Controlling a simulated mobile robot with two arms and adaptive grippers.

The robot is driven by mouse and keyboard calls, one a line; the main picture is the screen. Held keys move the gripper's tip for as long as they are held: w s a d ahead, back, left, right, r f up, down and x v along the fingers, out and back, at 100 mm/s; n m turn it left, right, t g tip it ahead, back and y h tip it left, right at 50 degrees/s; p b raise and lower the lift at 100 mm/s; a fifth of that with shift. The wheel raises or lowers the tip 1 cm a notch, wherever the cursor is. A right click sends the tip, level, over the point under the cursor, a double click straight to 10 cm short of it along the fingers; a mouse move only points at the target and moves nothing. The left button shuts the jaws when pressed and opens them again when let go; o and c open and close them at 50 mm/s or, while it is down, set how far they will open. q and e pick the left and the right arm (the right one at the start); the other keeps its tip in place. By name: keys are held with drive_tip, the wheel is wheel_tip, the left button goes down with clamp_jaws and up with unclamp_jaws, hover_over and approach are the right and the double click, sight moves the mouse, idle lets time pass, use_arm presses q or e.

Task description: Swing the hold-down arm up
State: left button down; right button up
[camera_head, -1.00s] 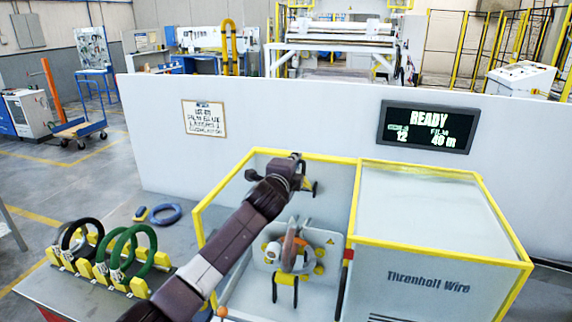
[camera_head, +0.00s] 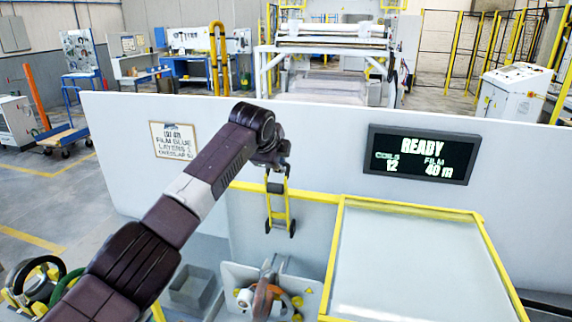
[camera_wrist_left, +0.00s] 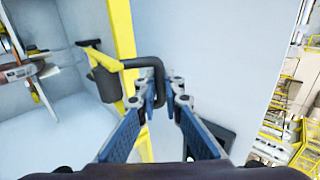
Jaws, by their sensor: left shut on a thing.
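The hold-down arm (camera_head: 268,203) has yellow side bars with a black roller at each lower end. It stands near the back of the wrapping machine, its rollers hanging below the yellow top rail. My left gripper (camera_head: 273,180) is at its upper end. In the left wrist view, my left gripper (camera_wrist_left: 167,92) is shut on the arm's black bent handle (camera_wrist_left: 155,68). The hold-down arm's yellow bar and black cylinder show there too. My right gripper is out of view.
A white cabinet (camera_head: 415,265) with yellow edges stands right of the opening. A white partition (camera_head: 330,140) runs behind, with a display (camera_head: 422,154) reading READY, 12 coils, film 40 m. Coils on a rack (camera_head: 40,280) stand at the lower left.

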use_arm(q)
drive_tip(key=shift+d, duration=0.1)
drive_tip(key=shift+s, duration=0.1)
drive_tip(key=c, duration=2.1)
unclamp_jaws()
drive_tip(key=v, duration=1.2)
drive_tip(key=shift+r, duration=0.1)
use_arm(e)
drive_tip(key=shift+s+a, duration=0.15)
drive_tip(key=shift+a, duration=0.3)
